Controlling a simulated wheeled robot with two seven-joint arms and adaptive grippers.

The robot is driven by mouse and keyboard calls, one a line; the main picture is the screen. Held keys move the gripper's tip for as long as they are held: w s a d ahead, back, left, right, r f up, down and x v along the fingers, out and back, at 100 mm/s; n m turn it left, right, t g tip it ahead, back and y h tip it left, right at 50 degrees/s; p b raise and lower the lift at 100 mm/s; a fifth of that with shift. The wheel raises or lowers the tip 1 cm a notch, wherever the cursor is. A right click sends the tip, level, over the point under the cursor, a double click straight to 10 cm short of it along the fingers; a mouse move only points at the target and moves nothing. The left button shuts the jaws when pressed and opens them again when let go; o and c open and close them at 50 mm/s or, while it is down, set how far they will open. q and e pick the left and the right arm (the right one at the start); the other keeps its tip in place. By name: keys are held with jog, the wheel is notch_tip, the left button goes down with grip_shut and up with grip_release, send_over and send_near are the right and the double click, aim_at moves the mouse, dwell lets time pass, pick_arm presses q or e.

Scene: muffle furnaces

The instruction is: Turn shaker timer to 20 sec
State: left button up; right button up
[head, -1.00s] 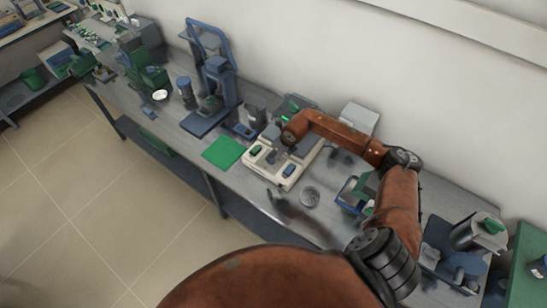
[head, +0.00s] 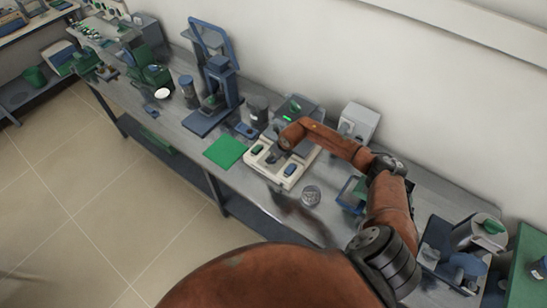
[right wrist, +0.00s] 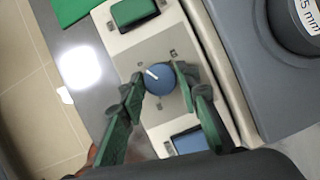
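The shaker (head: 286,183) is a pale, low device on the bench, with a grey front panel (right wrist: 180,45). In the right wrist view a round blue knob (right wrist: 160,79) sits on this panel, its white pointer aimed to the upper left. A green switch (right wrist: 132,12) is above the knob and a blue switch (right wrist: 188,140) below it. My right gripper (right wrist: 160,78) is open, with one green finger on each side of the knob and only narrow gaps. I cannot tell whether the fingertips touch it. It also shows over the panel in the head view (head: 277,156). My left gripper is not in view.
A green mat (head: 224,151) lies left of the shaker. A blue stand (head: 215,90) is behind the mat. A round metal piece (head: 311,196) lies right of the shaker. A light box (head: 358,120) stands by the wall behind my arm.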

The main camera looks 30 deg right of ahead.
jog(key=c, duration=0.6)
